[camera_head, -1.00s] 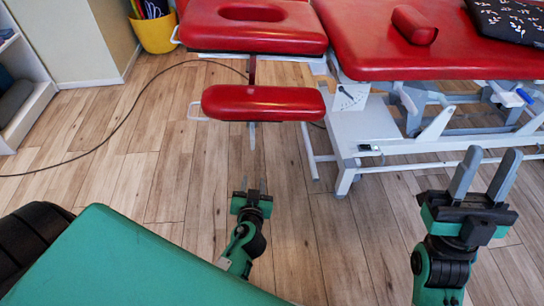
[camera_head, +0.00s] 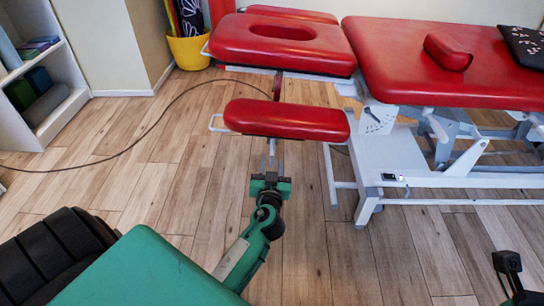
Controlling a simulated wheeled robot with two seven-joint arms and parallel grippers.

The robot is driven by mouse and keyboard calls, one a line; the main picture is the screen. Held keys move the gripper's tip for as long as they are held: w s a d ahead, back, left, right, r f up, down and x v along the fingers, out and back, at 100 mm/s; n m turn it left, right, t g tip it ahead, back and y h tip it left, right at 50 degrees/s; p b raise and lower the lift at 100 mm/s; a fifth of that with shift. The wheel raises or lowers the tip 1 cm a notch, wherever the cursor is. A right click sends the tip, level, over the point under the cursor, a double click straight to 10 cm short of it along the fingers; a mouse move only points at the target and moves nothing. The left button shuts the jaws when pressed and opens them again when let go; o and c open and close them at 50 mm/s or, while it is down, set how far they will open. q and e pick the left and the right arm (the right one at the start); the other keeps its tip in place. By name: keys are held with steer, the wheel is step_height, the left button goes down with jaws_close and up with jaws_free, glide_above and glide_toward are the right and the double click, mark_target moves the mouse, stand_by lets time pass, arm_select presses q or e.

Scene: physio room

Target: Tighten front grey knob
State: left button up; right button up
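The red treatment table has a headrest section (camera_head: 285,45) with a face hole and a lower red arm pad (camera_head: 288,120) in front. A grey post (camera_head: 272,147) hangs under the arm pad. I cannot make out a separate front grey knob; that spot is small and partly covered by my gripper. My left gripper (camera_head: 271,166) points away from me, its fingers at the lower end of this post. I cannot tell whether they touch it or how far apart they are. My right gripper (camera_head: 507,263) shows only in part at the lower right corner; its fingers are hidden.
The table's white frame (camera_head: 395,160) stands on the wood floor at right. A dark cable (camera_head: 135,140) runs across the floor. A yellow bin (camera_head: 188,50) and a white shelf (camera_head: 75,100) stand at the back left.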

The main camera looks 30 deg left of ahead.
arm_select(q)
steer(key=shift+x, duration=2.1)
jaws_close()
